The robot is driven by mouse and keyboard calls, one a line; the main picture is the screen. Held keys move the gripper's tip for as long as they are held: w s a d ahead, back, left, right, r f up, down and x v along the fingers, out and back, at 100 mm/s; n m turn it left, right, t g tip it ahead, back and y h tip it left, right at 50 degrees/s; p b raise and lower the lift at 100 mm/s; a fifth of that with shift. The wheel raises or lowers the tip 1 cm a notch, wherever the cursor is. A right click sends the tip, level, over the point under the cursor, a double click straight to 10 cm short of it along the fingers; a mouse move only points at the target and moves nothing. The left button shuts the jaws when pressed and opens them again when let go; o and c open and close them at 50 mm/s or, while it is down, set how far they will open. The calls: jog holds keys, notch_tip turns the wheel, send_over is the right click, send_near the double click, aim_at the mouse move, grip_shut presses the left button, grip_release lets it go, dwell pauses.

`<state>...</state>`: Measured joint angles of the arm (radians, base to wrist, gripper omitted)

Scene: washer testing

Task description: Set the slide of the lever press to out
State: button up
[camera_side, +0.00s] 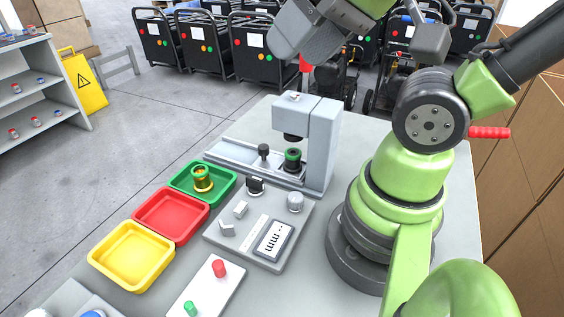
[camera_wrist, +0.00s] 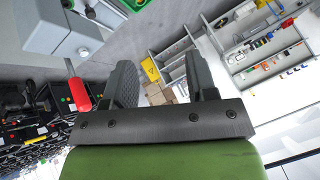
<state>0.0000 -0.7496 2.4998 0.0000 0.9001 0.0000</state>
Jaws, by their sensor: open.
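The lever press (camera_side: 323,145) is a grey column and head on the table in the side view. Its slide (camera_side: 238,156) is a low rail running left from the base, with a black knob (camera_side: 264,150) standing on it. A black holder with a green ring (camera_side: 292,159) sits under the press head. The red lever grip (camera_side: 305,64) shows above the head, and also in the wrist view (camera_wrist: 79,95). My gripper (camera_wrist: 160,78) is open with nothing between its fingers. In the side view it is above the press, apart from the knob.
Green (camera_side: 178,186), red (camera_side: 166,232) and yellow (camera_side: 121,278) trays stand left of the press; a brass-coloured part (camera_side: 202,179) is in the green one. A control panel (camera_side: 250,238) lies in front of the press. A button plate (camera_side: 207,292) is nearer the front edge.

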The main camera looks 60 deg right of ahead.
jog(key=w+d+m+g, duration=0.1)
jog(key=w+d+g, duration=0.2)
jog(key=w, duration=0.5)
jog(key=m+g, duration=0.3)
jog(key=g, duration=0.3)
send_over(262, 146)
jog(key=w, duration=0.2)
jog(key=w+d+f+x, duration=0.1)
jog(key=w+d+x, duration=0.1)
jog(key=x, duration=1)
notch_tip(262, 146, down, 6)
jog(key=d+m+g+y, duration=0.1)
jog(key=d, duration=0.2)
jog(key=x, duration=1)
jog(key=shift+a+f, duration=0.1)
jog(key=shift+a, duration=0.1)
jog(key=shift+w, duration=0.1)
grip_shut()
